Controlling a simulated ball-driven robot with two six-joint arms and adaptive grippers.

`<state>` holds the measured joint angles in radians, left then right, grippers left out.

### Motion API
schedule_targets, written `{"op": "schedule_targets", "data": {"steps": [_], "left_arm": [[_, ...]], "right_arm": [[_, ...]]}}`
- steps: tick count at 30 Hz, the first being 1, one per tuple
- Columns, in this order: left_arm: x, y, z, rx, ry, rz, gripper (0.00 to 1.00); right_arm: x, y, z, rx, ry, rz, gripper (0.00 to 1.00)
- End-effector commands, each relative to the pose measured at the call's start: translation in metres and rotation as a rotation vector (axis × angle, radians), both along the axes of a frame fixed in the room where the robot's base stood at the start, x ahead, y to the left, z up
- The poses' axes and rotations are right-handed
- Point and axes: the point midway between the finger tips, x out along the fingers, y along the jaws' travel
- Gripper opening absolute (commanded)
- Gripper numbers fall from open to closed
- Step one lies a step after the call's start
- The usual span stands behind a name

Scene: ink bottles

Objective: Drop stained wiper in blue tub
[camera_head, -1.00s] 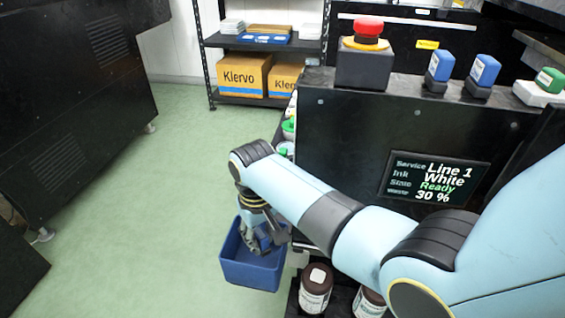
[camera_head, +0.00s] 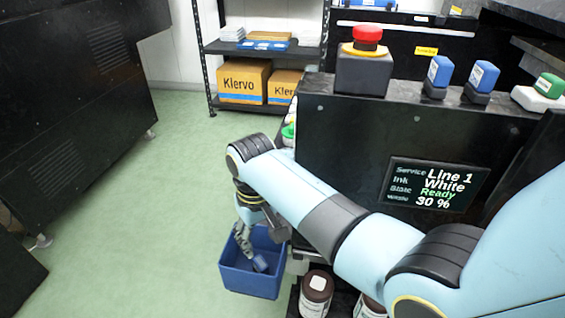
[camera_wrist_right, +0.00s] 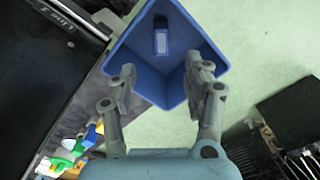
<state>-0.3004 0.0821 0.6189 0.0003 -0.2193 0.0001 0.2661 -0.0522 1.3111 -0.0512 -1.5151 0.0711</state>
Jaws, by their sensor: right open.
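The blue tub (camera_head: 237,279) is below my right gripper, left of the black machine. In the right wrist view the tub (camera_wrist_right: 140,65) is seen from above, between and beyond the fingers. A small item (camera_head: 260,263), dark with a pale face, lies inside the tub; it also shows in the right wrist view (camera_wrist_right: 161,42). It looks like the wiper, but I cannot make out a stain. My right gripper (camera_head: 245,242) points down at the tub's left part. My left gripper is not in view.
The black machine (camera_head: 340,130) bears a red button box (camera_head: 363,70), two blue-topped pieces and a green-topped one. Brown bottles (camera_head: 316,289) stand right of the tub. A shelf with boxes (camera_head: 245,80) is at the back. The green floor (camera_head: 150,220) left of the tub is clear.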

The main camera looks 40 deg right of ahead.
Motion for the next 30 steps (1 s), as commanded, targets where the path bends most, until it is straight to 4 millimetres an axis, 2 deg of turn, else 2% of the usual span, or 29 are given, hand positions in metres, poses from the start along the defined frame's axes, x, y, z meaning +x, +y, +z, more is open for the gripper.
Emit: {"op": "schedule_targets", "data": {"steps": [6, 12, 18, 30], "left_arm": [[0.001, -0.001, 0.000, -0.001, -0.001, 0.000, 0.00], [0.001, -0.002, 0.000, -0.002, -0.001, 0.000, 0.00], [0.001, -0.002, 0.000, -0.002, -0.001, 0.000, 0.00], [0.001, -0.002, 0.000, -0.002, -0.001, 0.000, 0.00]], "right_arm": [[0.001, 0.000, 0.051, 0.000, -0.005, 0.000, 0.50], [0.001, 0.000, 0.083, 0.000, -0.002, 0.001, 0.50], [0.000, 0.000, 0.093, 0.000, 0.000, 0.001, 0.50], [0.000, 0.000, 0.093, 0.000, 0.001, 0.000, 0.50]]}}
